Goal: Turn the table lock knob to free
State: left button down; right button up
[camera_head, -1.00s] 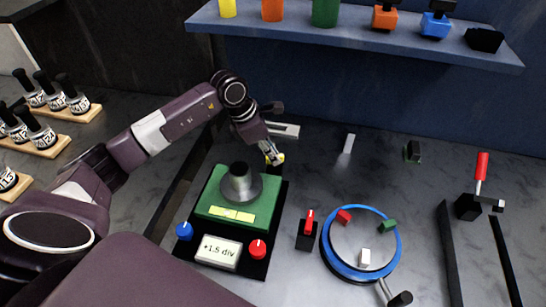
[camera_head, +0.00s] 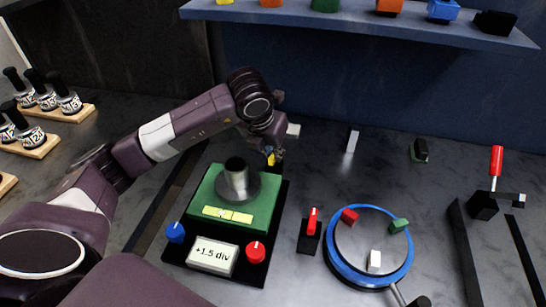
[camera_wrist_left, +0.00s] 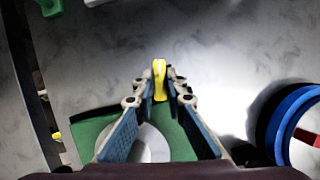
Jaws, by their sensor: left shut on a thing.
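My left gripper (camera_head: 272,157) reaches over the back right corner of the green tilting positioner (camera_head: 205,195). It is shut on a small yellow knob (camera_wrist_left: 159,80), which stands upright between the fingertips in the left wrist view. In the head view only a bit of the yellow knob (camera_head: 271,158) shows; the fingers hide the rest. My right gripper is out of view.
A blue-rimmed round table (camera_head: 330,250) with red, green and white blocks stands right of the positioner. A red-handled switch (camera_head: 312,222) stands between them. A blue shelf (camera_head: 350,22) runs along the back, and a red-handled lever (camera_head: 496,165) stands at right.

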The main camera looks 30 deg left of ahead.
pick_arm(q)
jog(key=shift+n+y+b, duration=0.5)
jog(key=shift+n+b, duration=0.05)
jog(key=shift+n, duration=0.55)
jog(key=shift+r, duration=0.1)
jog(key=c, duration=2)
grip_release()
jog(key=shift+o, duration=0.2)
jog(key=v, duration=1.2)
jog(key=shift+w, duration=0.15)
